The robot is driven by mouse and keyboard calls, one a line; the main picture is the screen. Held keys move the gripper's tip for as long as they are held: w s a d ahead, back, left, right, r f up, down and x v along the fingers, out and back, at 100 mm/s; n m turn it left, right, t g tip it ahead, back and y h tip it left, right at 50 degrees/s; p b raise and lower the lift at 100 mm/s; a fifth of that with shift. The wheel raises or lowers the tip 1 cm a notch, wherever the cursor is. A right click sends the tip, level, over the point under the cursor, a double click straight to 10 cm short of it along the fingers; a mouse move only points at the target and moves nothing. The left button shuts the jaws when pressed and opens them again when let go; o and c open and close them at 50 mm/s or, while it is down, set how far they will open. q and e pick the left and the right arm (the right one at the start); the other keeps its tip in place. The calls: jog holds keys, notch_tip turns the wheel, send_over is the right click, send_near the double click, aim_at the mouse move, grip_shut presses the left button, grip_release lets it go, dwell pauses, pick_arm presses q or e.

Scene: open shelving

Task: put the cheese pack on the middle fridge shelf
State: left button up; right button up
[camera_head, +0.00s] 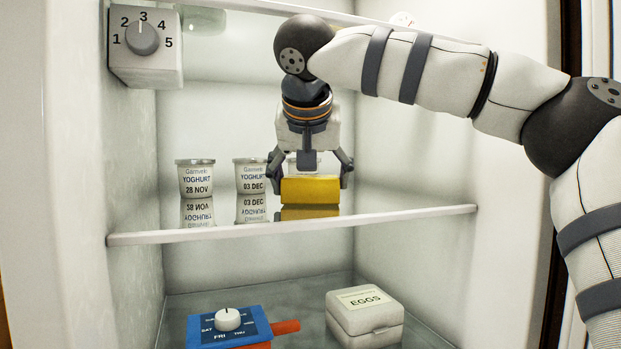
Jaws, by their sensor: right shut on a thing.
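The cheese pack is a plain yellow block (311,192) in the middle of the head view. My right gripper (311,183) points down from above, with one finger on each side of the pack, and is shut on it. The pack is at the glossy fridge shelf (400,216), behind its white front edge, and its reflection shows directly below it. I cannot tell whether its underside touches the shelf or sits just above it. My left gripper is not in view.
Two yoghurt cups (195,178) (250,176) stand left of the pack; another is partly hidden behind my gripper. Below are an egg box (365,318) and a blue day-dial device (200,328). A temperature dial (143,38) is upper left. The shelf's right side is clear.

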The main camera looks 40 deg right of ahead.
jog(key=shift+f, duration=0.1)
jog(key=o, duration=1.3)
jog(key=v, duration=1.2)
jog(key=shift+s, duration=0.1)
